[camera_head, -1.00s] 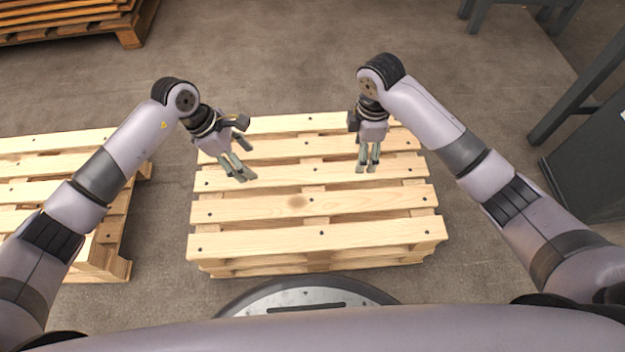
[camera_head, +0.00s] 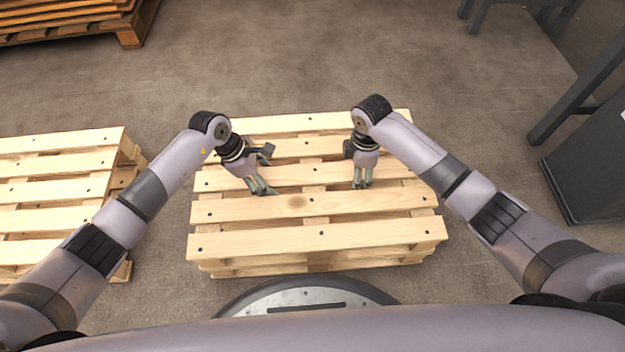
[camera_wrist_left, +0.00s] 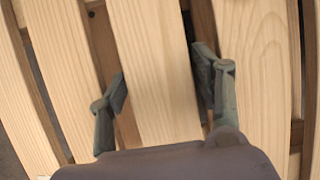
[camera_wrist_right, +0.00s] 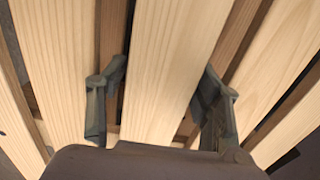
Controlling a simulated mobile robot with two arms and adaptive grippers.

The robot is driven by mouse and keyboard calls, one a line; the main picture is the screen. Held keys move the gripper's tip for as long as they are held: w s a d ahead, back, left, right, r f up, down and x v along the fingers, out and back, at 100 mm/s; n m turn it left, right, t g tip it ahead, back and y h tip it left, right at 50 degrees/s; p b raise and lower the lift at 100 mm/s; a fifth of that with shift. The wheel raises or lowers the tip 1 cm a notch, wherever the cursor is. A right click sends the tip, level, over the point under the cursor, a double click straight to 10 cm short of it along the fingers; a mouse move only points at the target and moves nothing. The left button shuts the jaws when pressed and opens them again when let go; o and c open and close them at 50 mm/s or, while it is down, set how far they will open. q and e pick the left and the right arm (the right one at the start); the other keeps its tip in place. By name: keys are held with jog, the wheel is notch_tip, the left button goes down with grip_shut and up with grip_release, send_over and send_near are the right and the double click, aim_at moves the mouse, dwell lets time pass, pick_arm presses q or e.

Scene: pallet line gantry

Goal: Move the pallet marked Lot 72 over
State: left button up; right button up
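A pale wooden pallet (camera_head: 330,237) lies flat in front of me in the head view; a second similar one, the left pallet (camera_head: 55,188), lies beside it. No Lot 72 marking is legible on either. My left gripper (camera_head: 265,188) is low over the middle of the front pallet, left of centre. In the left wrist view its open fingers (camera_wrist_left: 162,85) stand on either side of one slat (camera_wrist_left: 158,60). My right gripper (camera_head: 362,185) is low over the same pallet, right of centre. In the right wrist view its open fingers (camera_wrist_right: 165,80) also flank a slat (camera_wrist_right: 170,60). Contact is unclear.
A stack of darker, browner pallets (camera_head: 70,22) stands at the back left. A dark grey cabinet or frame (camera_head: 590,160) stands at the right. The concrete floor (camera_head: 330,60) behind the front pallet is clear, and a narrow floor strip separates the two pale pallets.

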pick_arm(q)
grip_shut()
pick_arm(e)
grip_shut()
pick_arm(q)
jog(key=shift+w+r, duration=0.1)
pick_arm(e)
jog(key=shift+r, duration=0.1)
